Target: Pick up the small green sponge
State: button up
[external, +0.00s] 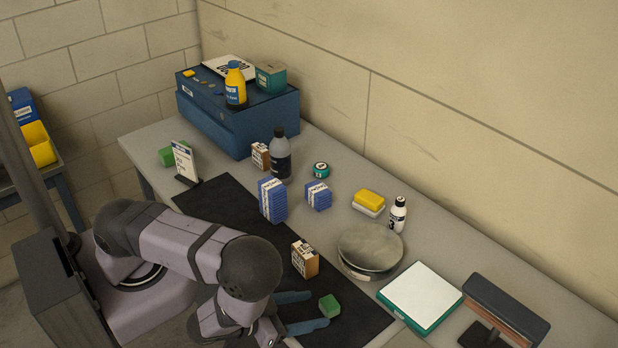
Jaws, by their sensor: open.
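A small green sponge (329,306) is on the black mat (362,308) at the lower middle of the external view. My gripper (318,309) is open, with its blue fingers pointing right toward the sponge. One finger is on the sponge's far side and the other on its near side, and the sponge is at the fingertips. I cannot tell whether either finger touches it. Another green block (168,156), partly hidden by a small sign (186,161), lies at the far left of the bench.
Blue stacks (272,200) and a grey bottle (280,157) stand farther back.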

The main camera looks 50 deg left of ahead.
aim_at(326, 297)
jog(key=shift+w+d+f, duration=0.1)
jog(key=shift+w+f, duration=0.15)
jog(key=shift+w, duration=0.4)
jog(key=shift+a+b+x, duration=0.15)
jog(key=shift+b+x, duration=0.05)
jog(key=shift+x, duration=0.6)
jog(key=shift+a+b+x, duration=0.15)
jog(key=shift+x, duration=1.7)
jog(key=shift+r, duration=0.1)
jog(key=c, duration=1.1)
